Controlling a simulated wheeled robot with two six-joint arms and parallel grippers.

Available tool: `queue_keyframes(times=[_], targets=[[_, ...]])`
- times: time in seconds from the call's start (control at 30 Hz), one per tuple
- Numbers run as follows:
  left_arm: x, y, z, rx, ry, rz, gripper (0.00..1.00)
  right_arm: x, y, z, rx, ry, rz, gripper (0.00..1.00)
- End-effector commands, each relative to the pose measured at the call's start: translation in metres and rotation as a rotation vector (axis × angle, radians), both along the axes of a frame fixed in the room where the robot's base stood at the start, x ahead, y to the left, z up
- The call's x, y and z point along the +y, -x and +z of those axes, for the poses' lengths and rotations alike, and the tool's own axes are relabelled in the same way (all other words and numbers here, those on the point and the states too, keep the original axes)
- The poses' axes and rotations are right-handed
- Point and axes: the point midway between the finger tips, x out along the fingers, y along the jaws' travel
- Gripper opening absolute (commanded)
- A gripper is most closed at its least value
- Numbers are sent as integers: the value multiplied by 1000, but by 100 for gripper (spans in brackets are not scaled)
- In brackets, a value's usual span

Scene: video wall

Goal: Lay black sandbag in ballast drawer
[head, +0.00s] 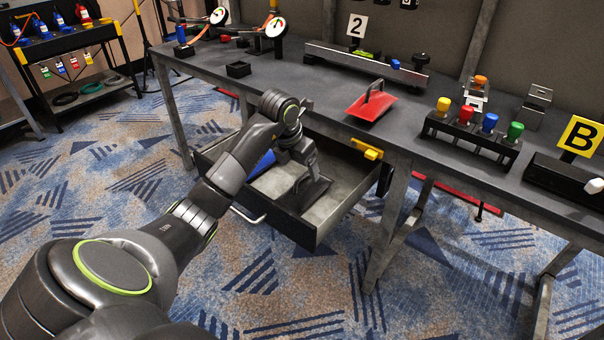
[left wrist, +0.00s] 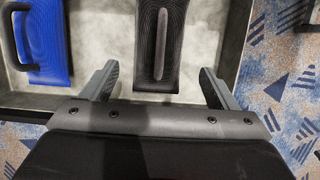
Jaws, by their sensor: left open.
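The black sandbag (left wrist: 145,62), with a dark strap handle along its top, lies on the floor of the open ballast drawer (head: 338,213). In the head view the black sandbag (head: 317,193) shows partly behind my gripper. My left gripper (head: 303,182) is over the drawer, pointing down at the bag. In the left wrist view its two fingers (left wrist: 160,72) are wide apart, one on each side of the bag's near end, with visible gaps. It holds nothing. My right gripper is in neither view.
A blue sandbag (left wrist: 45,40) lies in the drawer left of the black one. A red sandbag (head: 371,106) with a handle lies on the workbench (head: 300,78) above. A yellow latch (head: 367,149) sits at the drawer's right side. Bench legs flank the drawer.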

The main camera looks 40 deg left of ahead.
Motion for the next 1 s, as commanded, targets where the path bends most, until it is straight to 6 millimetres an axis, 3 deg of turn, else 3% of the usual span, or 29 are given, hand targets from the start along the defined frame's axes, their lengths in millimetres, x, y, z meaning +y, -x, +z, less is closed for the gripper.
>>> queue_keyframes(times=[0.1, 0.3, 0.83, 1.0], targets=[[1, 5, 17, -1, -1, 0, 82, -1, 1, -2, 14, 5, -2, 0], [1, 8, 27, 1, -1, 1, 82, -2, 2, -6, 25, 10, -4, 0], [0, 8, 26, -1, 2, -1, 82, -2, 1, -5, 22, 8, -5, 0], [-24, 4, 17, -65, 88, -58, 82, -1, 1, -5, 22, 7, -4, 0]])
